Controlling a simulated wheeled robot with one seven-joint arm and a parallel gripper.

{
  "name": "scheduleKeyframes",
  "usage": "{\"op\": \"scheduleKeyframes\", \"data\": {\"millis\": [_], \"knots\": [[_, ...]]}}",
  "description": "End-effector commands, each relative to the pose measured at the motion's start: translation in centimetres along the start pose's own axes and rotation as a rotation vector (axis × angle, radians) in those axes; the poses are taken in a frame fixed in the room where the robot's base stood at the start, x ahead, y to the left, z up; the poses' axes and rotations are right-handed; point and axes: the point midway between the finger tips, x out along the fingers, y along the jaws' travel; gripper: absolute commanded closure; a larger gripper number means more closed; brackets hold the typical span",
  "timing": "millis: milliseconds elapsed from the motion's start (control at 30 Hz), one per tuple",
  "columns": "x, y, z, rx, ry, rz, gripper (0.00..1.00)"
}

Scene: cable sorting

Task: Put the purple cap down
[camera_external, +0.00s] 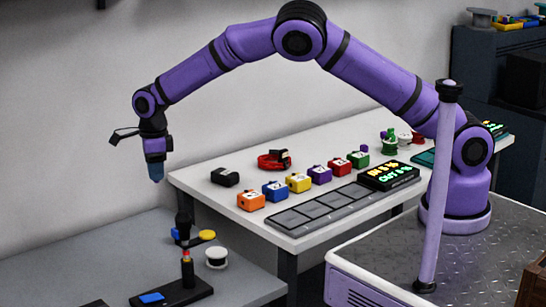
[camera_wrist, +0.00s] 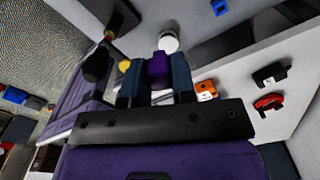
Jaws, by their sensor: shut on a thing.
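The purple cap (camera_wrist: 159,68) sits between the two dark blue fingers of my gripper (camera_wrist: 158,84) in the wrist view. The fingers are shut on it. In the external view my gripper (camera_external: 154,172) hangs at the left, pointing down, in the air above the lower grey table (camera_external: 110,250). The cap is too small or hidden behind the fingers to make out there. It touches nothing but the fingers, as far as I can see.
Below my gripper stand a black post with a yellow disc (camera_external: 207,235), a white spool (camera_external: 216,257) and a black base with a blue pad (camera_external: 152,297). The white table (camera_external: 215,172) to the right holds several coloured boxes and a red clamp-like item (camera_external: 274,160).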

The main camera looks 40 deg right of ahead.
Motion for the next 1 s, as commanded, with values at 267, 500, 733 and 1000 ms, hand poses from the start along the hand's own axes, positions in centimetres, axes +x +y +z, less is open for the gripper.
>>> {"op": "scheduleKeyframes", "data": {"millis": [267, 500, 733, 1000], "knots": [[1.6, 3.4, 1.9, -0.047, 0.004, 0.001, 0.98], [7.4, 3.4, 1.8, -0.047, 0.006, 0.002, 0.98], [13.4, 3.3, 1.8, -0.046, 0.003, 0.002, 0.98], [15.9, 3.3, 1.9, -0.047, 0.001, 0.0, 0.98]]}}
